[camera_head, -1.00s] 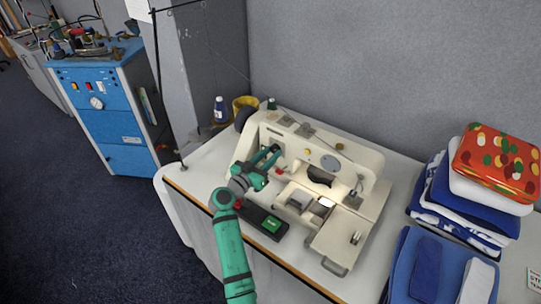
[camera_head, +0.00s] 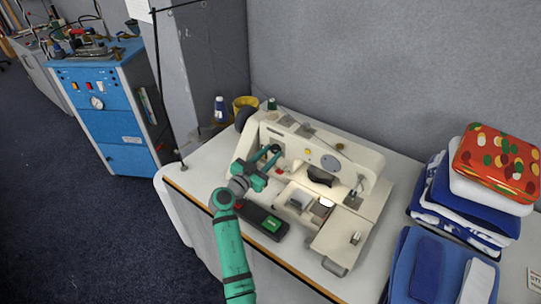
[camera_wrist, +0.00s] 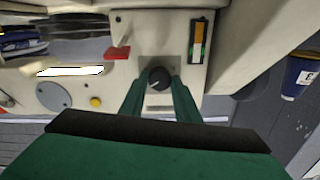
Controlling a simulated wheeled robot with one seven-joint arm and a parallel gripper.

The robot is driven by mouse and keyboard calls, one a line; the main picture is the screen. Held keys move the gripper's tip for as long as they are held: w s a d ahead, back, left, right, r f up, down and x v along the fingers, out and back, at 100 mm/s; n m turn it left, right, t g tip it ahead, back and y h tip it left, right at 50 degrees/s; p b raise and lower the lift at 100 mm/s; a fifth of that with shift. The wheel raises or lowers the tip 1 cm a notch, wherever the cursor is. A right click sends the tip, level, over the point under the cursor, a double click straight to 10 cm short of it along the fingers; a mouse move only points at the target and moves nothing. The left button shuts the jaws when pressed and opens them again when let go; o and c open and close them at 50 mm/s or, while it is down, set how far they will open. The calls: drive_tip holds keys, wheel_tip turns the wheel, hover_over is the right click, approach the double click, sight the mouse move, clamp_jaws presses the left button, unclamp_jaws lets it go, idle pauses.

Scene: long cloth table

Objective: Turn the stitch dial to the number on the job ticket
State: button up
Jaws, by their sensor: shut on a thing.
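The stitch dial is a small black knob (camera_wrist: 159,78) with a pale pointer mark, on the cream front of the sewing machine (camera_head: 345,158). My gripper (camera_wrist: 159,92) has its two green fingers on either side of the knob and is shut on it. In the head view my gripper (camera_head: 270,154) reaches the left part of the machine front. The numbers around the dial are too small to read. A pale card (camera_head: 535,279) with dark lettering, cut off at the right edge, may be the job ticket; I cannot read a number on it.
A red lever (camera_wrist: 117,53) and a yellow button (camera_wrist: 95,102) are close to the dial. A dark box with a green panel (camera_head: 271,224) sits below my arm.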

drive_tip(key=o, duration=1)
drive_tip(key=shift+o, duration=0.2)
drive_tip(key=v, duration=1.1)
drive_tip(key=shift+d, duration=0.15)
